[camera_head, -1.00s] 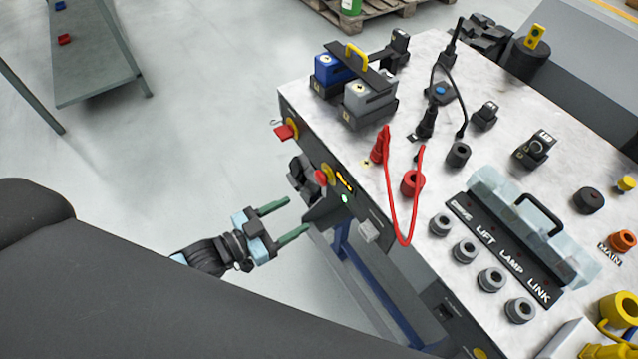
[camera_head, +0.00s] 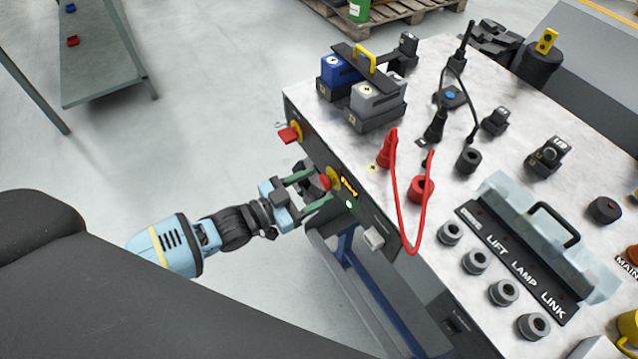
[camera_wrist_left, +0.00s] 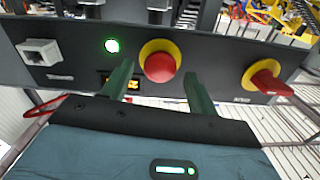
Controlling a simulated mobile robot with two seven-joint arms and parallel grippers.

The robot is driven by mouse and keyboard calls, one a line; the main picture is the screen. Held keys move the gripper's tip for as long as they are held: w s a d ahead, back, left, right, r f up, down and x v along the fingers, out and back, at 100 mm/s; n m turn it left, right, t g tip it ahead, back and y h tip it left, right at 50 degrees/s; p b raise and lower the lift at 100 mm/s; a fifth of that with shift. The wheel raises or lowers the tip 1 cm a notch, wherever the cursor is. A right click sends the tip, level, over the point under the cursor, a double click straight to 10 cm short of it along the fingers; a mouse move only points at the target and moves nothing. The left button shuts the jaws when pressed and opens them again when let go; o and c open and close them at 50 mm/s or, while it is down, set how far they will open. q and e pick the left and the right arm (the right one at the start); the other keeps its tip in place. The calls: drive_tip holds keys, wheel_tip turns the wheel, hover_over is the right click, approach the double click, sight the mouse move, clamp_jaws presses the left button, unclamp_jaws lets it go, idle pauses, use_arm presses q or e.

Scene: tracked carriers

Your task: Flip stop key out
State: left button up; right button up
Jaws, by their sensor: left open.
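A red key-like handle (camera_head: 289,133) sits on a yellow ring on the front panel of the workbench, and shows at the right of the left wrist view (camera_wrist_left: 267,82). Further along the panel is a round red button (camera_head: 325,182) on a yellow ring; it is in the middle of the left wrist view (camera_wrist_left: 160,67). My left gripper (camera_head: 317,188) is open, its two green fingers pointing at the panel, one on each side of the round button. The wrist view shows the button between the fingertips (camera_wrist_left: 159,77); contact cannot be told. My right gripper is out of view.
A green lamp (camera_wrist_left: 112,46) and a grey socket (camera_wrist_left: 39,52) lie left of the button in the wrist view. A red cable (camera_head: 414,249) hangs over the bench edge. Battery blocks (camera_head: 376,101) stand on the bench top (camera_head: 440,75).

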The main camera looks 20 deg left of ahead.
use_arm(q)
drive_tip(key=shift+x, duration=0.85)
drive_tip(key=shift+c, duration=0.3)
clamp_jaws()
drive_tip(key=shift+p+v, duration=0.35)
drive_tip(key=shift+v, duration=0.55)
drive_tip(key=shift+f, duration=0.1)
drive_tip(key=shift+o, duration=0.3)
unclamp_jaws()
